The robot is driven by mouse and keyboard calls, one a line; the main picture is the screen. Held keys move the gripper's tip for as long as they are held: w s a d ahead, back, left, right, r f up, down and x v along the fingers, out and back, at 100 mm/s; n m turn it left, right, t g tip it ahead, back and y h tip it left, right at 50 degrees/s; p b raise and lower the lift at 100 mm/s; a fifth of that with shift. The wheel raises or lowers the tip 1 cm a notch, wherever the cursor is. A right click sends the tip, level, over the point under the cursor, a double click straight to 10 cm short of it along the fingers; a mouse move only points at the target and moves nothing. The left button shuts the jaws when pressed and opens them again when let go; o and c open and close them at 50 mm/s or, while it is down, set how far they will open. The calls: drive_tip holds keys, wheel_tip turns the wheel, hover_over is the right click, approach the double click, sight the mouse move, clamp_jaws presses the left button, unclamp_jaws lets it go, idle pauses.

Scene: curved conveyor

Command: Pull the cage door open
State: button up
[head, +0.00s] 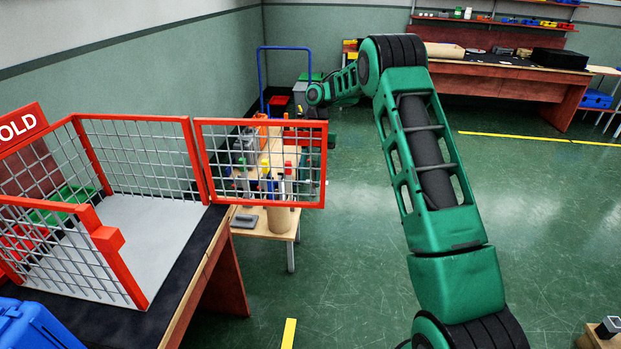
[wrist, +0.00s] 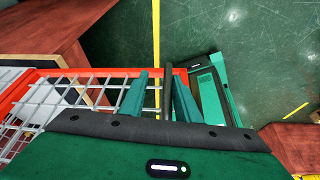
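The cage (head: 140,116) has red frames and grey wire mesh and stands on the bench at the left of the head view. Its door (head: 202,160) is swung out to the right, past the bench edge, and the cage's right side is open. In the wrist view the door's red frame and mesh (wrist: 92,73) lie below my gripper (wrist: 157,74). The two green fingers are apart, with mesh and floor visible between them, near the door's outer corner. I cannot tell whether they touch the door. In the head view the gripper is largely hidden behind the door.
A small wooden table (head: 262,228) with tools and a container stands behind and below the door. A blue case (head: 25,328) is at the lower left. A red-brown workbench (head: 500,83) stands at the back. The green floor on the right is mostly clear.

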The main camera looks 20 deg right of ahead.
drive_tip(key=shift+s+d, duration=0.1)
drive_tip(key=shift+d, duration=0.3)
drive_tip(key=shift+r, duration=0.1)
drive_tip(key=v, duration=1)
drive_tip(key=shift+w+r, duration=0.2)
drive_tip(key=shift+r, duration=0.05)
